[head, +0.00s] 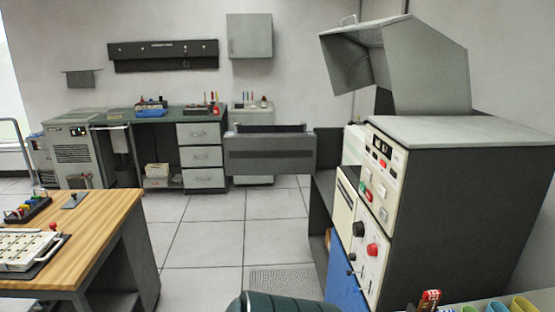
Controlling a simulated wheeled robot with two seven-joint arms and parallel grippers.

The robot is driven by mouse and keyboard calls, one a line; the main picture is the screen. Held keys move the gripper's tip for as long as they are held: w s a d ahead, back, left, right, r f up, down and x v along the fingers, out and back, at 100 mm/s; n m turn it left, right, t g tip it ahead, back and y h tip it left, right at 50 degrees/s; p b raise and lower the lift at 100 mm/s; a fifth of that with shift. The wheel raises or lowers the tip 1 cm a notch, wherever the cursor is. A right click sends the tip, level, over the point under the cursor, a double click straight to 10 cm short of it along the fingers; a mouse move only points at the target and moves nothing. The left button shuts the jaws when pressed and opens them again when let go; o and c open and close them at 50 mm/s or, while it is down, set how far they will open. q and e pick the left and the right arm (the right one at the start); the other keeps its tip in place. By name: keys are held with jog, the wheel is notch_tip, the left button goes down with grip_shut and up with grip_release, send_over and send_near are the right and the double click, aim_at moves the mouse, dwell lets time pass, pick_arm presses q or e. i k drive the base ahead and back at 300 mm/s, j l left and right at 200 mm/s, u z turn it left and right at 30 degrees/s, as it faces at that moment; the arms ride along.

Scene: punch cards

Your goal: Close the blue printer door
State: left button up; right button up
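A blue panel (345,287), which looks like the printer door, shows low on the front of the large dark-sided machine (455,220) at the right. Its lower part is cut off by the bottom edge of the picture, and I cannot tell how far it stands open. Above it are cream control panels (372,240) with a red knob, a black knob and several buttons. Neither of my grippers is in view.
A wooden-topped table (105,210) is at the left. A dark green ribbed object (280,303) is at the bottom centre. Tiled floor (205,245) between is clear.

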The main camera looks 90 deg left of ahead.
aim_at(259, 150)
jog(key=k+j+u, duration=0.2)
jog(key=j, duration=0.45)
jog(key=i+j, duration=0.1)
jog(key=j, duration=2)
jog(key=i+j, duration=0.1)
jog(key=j, duration=2.05)
jog(key=j+u, duration=0.1)
jog(key=j, duration=0.4)
jog(key=i+j+u, duration=0.1)
jog(key=j, duration=0.45)
jog(key=j+u, duration=0.1)
jog(key=j, duration=0.4)
jog(key=i+j+u, duration=0.1)
jog(key=j, duration=0.4)
jog(key=k+j+u, duration=0.1)
jog(key=j, duration=1.1)
jog(key=k+j+u, duration=0.15)
jog(key=j, duration=1.1)
jog(key=j+z, duration=0.35)
jog(key=j, duration=0.15)
jog(key=j+z, duration=0.35)
jog(key=j, duration=0.15)
jog(key=k+j+z, duration=0.1)
jog(key=j+z, duration=0.55)
jog(key=k+l, duration=0.15)
